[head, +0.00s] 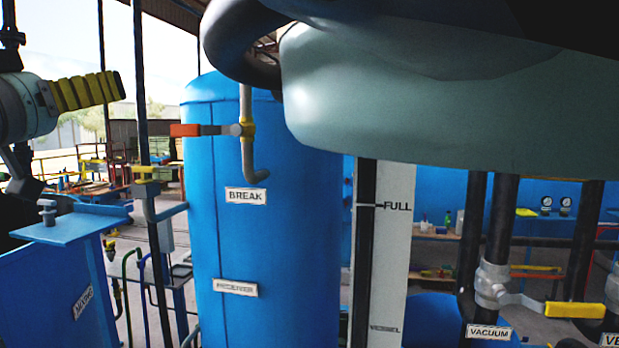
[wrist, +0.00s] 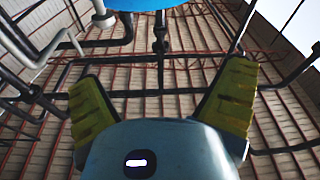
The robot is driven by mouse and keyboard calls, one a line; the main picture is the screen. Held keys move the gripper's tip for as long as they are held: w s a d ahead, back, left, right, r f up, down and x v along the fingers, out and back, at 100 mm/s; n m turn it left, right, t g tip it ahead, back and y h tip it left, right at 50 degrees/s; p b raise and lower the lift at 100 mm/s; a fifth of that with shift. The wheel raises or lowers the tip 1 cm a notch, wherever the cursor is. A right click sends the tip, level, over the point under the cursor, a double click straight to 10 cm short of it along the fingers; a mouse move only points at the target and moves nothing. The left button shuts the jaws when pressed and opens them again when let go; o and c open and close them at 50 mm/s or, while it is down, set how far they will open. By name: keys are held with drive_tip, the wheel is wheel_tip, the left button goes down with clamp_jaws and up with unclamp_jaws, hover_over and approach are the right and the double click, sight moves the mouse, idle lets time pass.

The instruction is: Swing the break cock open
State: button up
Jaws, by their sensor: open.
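The break cock (head: 247,130) sits on a thin grey vertical pipe in front of a tall blue tank, above the BREAK label (head: 246,196). It has a yellow body and a lever with a red-orange grip (head: 185,130); the lever lies horizontal, pointing left, across the pipe. My gripper (head: 112,88) is at the upper left of the head view, left of and a little above the red grip and apart from it in the picture. In the wrist view my gripper (wrist: 162,74) shows two yellow ribbed fingers spread wide with nothing between them. I cannot make out the lever in the wrist view.
The blue receiver tank (head: 270,240) fills the middle. A FULL gauge board (head: 395,230) stands right of it. A vacuum valve (head: 493,285) with a yellow lever is at lower right. A dark post (head: 143,80) stands between my gripper and the tank in the picture.

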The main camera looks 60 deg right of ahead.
sight(183, 126)
drive_tip(key=s+d+f+m+g+y+b, duration=0.1)
drive_tip(key=s+d+f+m+g+y, duration=0.1)
drive_tip(key=s+f, duration=0.15)
drive_tip(key=shift+w+p+x, duration=0.15)
drive_tip(key=shift+p+x, duration=3.65)
drive_tip(key=shift+x, duration=0.2)
drive_tip(key=shift+w+p+x, duration=0.1)
drive_tip(key=shift+p+x, duration=3.65)
drive_tip(key=shift+x, duration=0.25)
drive_tip(key=shift+f, duration=0.1)
drive_tip(key=shift+c, duration=0.3)
drive_tip(key=c, duration=1.3)
